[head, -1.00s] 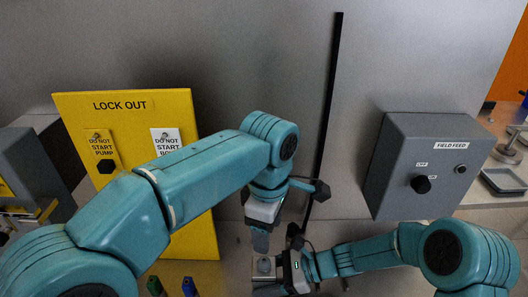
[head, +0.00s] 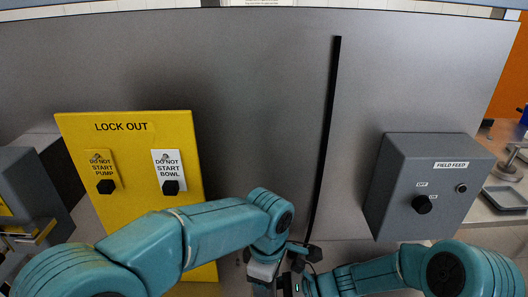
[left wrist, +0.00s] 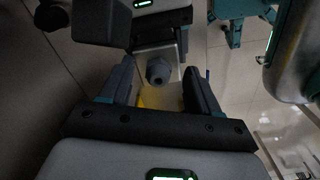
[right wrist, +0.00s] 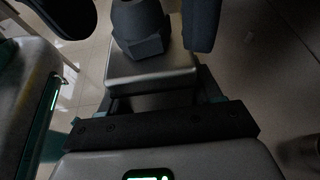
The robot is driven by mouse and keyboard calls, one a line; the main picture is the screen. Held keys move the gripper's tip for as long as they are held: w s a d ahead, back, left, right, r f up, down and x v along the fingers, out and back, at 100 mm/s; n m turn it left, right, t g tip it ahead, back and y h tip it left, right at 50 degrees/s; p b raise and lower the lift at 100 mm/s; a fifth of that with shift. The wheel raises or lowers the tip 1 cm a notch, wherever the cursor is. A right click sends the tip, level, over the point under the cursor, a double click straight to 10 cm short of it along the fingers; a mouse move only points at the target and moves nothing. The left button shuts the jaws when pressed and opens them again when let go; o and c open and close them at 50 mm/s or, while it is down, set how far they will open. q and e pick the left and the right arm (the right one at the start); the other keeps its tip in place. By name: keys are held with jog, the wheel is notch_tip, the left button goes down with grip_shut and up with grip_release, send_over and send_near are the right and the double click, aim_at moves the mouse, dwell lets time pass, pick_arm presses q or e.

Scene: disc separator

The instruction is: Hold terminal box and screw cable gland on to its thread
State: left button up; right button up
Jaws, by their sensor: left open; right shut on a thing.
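The grey terminal box (right wrist: 152,78) is held in my right gripper (right wrist: 160,98), shut on its sides. The dark cable gland (right wrist: 140,28), with a hexagonal base and rounded top, stands upright on the box. I cannot tell how far it sits on the thread, which is hidden. In the left wrist view the gland (left wrist: 158,70) lies between the fingertips of my open left gripper (left wrist: 157,66), with space on both sides.
A yellow lock-out board (head: 130,140) stands at the left, with hanging tags. A grey field feed box (head: 430,180) with a black knob is at the right. A side table with a tray (head: 505,197) is at the far right. The grippers are very close together.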

pick_arm(q)
grip_shut()
jog(key=shift+s+f+m, duration=0.1)
jog(key=shift+m, duration=1.6)
jog(key=m, duration=0.3)
jog(key=shift+s+a, duration=0.1)
jog(key=shift+a, duration=0.05)
jog(key=shift+a+m, duration=0.1)
jog(key=shift+m, duration=1.6)
